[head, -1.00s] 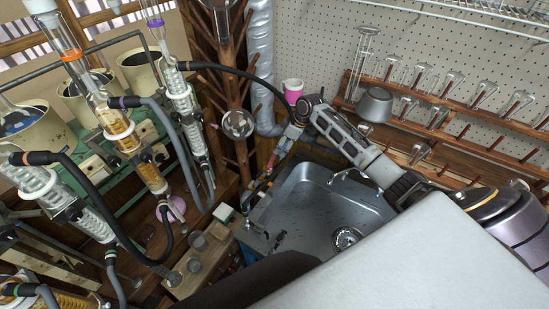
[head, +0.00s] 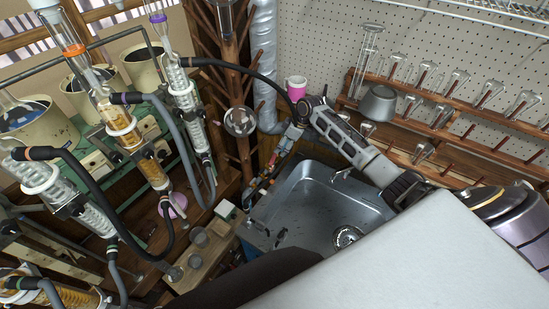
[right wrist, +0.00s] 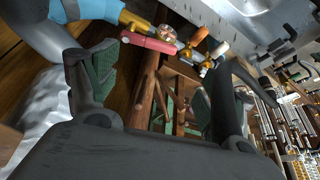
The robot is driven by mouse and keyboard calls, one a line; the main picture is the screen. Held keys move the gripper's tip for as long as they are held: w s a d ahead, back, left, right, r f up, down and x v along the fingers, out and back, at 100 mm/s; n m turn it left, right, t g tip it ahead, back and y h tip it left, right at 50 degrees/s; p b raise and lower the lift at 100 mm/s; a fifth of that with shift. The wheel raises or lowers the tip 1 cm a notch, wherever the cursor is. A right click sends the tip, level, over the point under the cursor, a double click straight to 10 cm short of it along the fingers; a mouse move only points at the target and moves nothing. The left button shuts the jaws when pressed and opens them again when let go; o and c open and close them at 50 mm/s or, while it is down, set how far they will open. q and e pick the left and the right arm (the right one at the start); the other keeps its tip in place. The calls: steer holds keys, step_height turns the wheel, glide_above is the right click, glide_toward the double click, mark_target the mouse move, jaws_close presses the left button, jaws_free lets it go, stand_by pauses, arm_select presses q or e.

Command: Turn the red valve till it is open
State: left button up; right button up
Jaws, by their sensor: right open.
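The red valve handle (right wrist: 150,43) shows in the right wrist view as a flat red bar on brass pipe fittings (right wrist: 138,22). It lies beyond my fingertips, toward the top of that picture. My right gripper (right wrist: 150,88) is open, with its two dark fingers spread wide and nothing between them. The handle appears apart from both fingers. In the head view my right gripper (head: 294,132) hangs by the pipework left of the sink. There the handle is too small and covered to make out clearly. My left gripper is out of view.
A metal sink (head: 315,205) is below the right arm. A pink cup (head: 296,88) stands behind the gripper. A black hose (head: 235,70) runs to the pipework. Glass condensers (head: 185,95) and a wooden post (head: 238,90) stand to the left.

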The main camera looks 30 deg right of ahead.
mark_target(273, 159)
steer(key=x, duration=0.8)
steer(key=shift+a+f, duration=0.15)
steer(key=shift+f, duration=0.15)
steer(key=shift+b+x, duration=1.45)
steer(key=shift+b, duration=0.25)
steer(key=shift+w, duration=0.1)
steer(key=c, duration=1.4)
steer(key=shift+c, duration=0.2)
